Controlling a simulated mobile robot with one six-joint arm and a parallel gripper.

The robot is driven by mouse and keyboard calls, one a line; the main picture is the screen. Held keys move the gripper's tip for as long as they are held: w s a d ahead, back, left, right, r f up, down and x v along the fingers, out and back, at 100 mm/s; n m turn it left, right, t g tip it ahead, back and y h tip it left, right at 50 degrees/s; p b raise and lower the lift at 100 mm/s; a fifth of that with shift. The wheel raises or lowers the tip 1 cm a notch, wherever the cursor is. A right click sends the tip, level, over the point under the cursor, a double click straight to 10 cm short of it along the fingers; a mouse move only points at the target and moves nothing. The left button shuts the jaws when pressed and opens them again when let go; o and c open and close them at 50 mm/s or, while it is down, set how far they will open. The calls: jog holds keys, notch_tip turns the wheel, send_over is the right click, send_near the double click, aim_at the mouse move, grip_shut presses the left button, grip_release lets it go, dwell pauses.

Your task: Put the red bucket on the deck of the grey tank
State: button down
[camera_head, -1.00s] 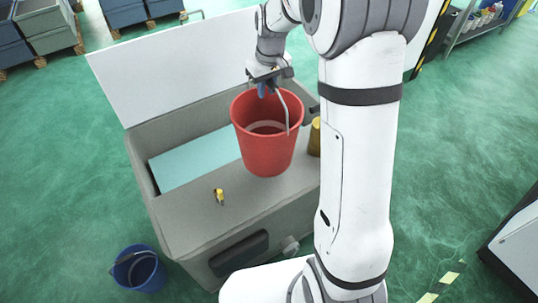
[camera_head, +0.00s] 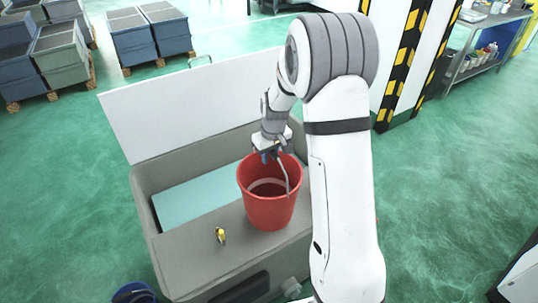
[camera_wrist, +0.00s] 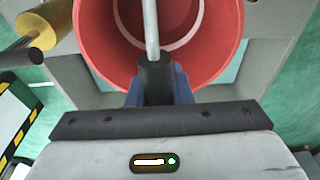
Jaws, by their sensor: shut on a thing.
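The red bucket (camera_head: 268,212) is upright over the right part of the deck (camera_head: 185,252) of the grey tank (camera_head: 145,205). Its base appears at or close to the deck; I cannot tell if it touches. My gripper (camera_head: 271,156) is above the bucket's back rim, shut on its thin grey handle. In the wrist view the blue fingers of my gripper (camera_wrist: 158,88) clasp the handle (camera_wrist: 151,30), with the red bucket (camera_wrist: 230,25) beyond. My arm covers the tank's right end in the head view.
A small yellow-and-black item (camera_head: 220,236) stands on the deck left of the bucket. The tank's open part shows a pale blue surface (camera_head: 195,197), with a raised white lid (camera_head: 190,105) behind. A blue bucket (camera_head: 133,294) is on the floor. A yellow cylinder (camera_wrist: 40,25) shows in the wrist view.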

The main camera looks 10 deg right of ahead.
jog(key=c, duration=1.8)
grip_release()
jog(key=shift+f, duration=0.2)
jog(key=o, duration=0.5)
jog(key=shift+r, duration=0.1)
jog(key=r, duration=0.3)
jog(key=s+r+b, duration=0.1)
jog(key=r, duration=0.7)
jog(key=shift+s+d, duration=0.25)
jog(key=shift+s+r, duration=0.25)
jog(key=shift+r, duration=0.35)
jog(key=s+r+m, duration=0.1)
jog(key=s+r, duration=0.1)
jog(key=s, duration=1.1)
jog(key=s+r+m+t, duration=0.1)
jog(key=s+r+m, duration=0.1)
jog(key=s, duration=1.2)
jog(key=shift+a+r+m+t+h, duration=0.25)
jog(key=shift+a+m+t+h, duration=0.05)
jog(key=shift+a, duration=0.05)
